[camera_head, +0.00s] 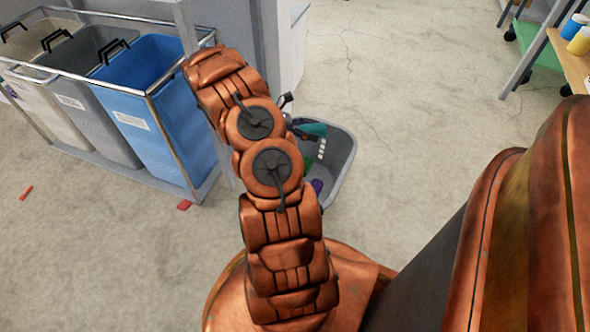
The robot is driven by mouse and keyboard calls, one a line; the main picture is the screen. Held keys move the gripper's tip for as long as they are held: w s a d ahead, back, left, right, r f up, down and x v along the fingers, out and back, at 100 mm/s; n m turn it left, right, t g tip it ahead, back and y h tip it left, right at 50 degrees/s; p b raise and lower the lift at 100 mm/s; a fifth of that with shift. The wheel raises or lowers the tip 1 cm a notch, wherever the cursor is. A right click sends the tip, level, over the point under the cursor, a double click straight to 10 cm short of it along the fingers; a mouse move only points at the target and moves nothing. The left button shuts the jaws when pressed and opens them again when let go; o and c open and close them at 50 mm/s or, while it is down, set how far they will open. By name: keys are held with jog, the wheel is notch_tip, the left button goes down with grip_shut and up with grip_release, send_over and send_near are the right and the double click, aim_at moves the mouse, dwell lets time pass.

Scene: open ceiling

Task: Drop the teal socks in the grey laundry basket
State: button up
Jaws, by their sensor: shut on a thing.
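The teal socks (314,128) show as a small teal patch just right of my arm, over the grey open tub on the floor (346,160). My gripper (294,121) is mostly hidden behind my arm; only dark parts show, shut at the near end of the teal patch. I cannot tell how high it is above the tub. A grey laundry basket (95,92) stands at the upper left in a metal-framed rack, between a beige basket (35,50) and a blue one (165,110). It has a black handle and a white label.
The tub also holds something green and something purple (317,186). Small red pieces (184,205) lie on the floor near the rack (205,185). A shelf with jars (579,42) stands at the upper right. The middle floor is clear.

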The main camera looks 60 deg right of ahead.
aim_at(317, 128)
jog(key=shift+s+a+f+m+y, duration=0.15)
jog(key=shift+f+m, duration=0.05)
jog(key=shift+f, duration=0.15)
jog(key=shift+s+a+f+m+y, duration=0.1)
jog(key=shift+a+f+m+y, duration=0.1)
jog(key=shift+f, duration=0.15)
notch_tip(317, 128, down, 6)
jog(key=b, duration=0.4)
jog(key=shift+r, duration=0.1)
jog(key=o, duration=1.2)
jog(key=shift+r, duration=0.1)
jog(key=shift+r, duration=4.95)
